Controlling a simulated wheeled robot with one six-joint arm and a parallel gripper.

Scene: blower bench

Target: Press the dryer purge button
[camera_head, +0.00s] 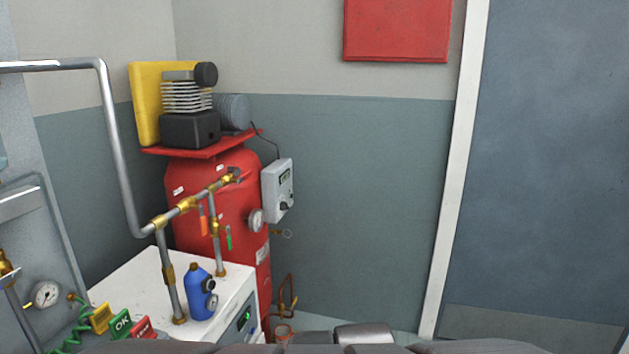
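The dryer appears to be the white cabinet (130,275) at the lower left, with pipes rising from its top. Its front carries a dark panel (243,318) with a small green display, seen at a steep angle and cut by the bottom of the picture. I cannot make out the purge button on it. My gripper is not recognisable in this view; only grey rounded parts of my own body show along the bottom edge.
Behind is a red tank (210,205) with a compressor on top, a grey control box (278,190) and a gauge (256,219). A grey door (550,170) is right.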

